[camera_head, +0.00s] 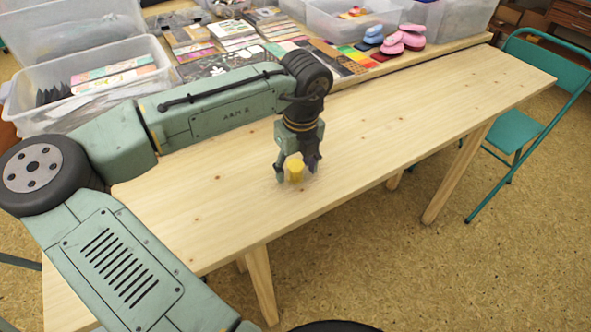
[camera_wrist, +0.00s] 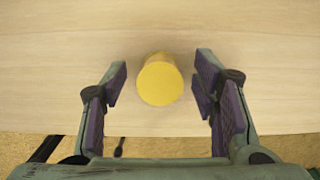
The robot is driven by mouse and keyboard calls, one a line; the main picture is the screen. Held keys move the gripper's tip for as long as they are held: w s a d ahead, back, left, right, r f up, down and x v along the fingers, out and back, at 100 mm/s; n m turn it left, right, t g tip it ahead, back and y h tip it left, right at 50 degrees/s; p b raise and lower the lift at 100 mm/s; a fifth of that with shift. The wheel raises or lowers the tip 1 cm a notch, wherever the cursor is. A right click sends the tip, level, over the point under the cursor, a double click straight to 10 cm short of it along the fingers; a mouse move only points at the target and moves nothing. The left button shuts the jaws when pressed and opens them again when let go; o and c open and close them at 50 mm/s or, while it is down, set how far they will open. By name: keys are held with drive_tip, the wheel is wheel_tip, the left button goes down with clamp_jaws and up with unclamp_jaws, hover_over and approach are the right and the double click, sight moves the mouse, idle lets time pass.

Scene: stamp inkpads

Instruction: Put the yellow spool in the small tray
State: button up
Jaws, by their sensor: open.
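The yellow spool (camera_head: 295,171) is on the bare wooden table, near its front edge. In the wrist view the spool (camera_wrist: 160,80) shows its round yellow top, between the two fingers. My gripper (camera_head: 297,168) points down over the spool, one finger on each side. In the wrist view my gripper (camera_wrist: 161,82) is open, with a gap between the spool and each finger pad. I cannot make out a small tray in either view.
The wooden table (camera_head: 420,112) is clear to the right of my gripper. Behind it are clear plastic bins (camera_head: 95,85), colourful inkpads (camera_head: 352,58) and pink pieces (camera_head: 412,38). A teal folding chair (camera_head: 515,130) stands at the right.

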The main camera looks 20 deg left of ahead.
drive_tip(key=c, duration=1.1)
drive_tip(key=shift+r, duration=0.1)
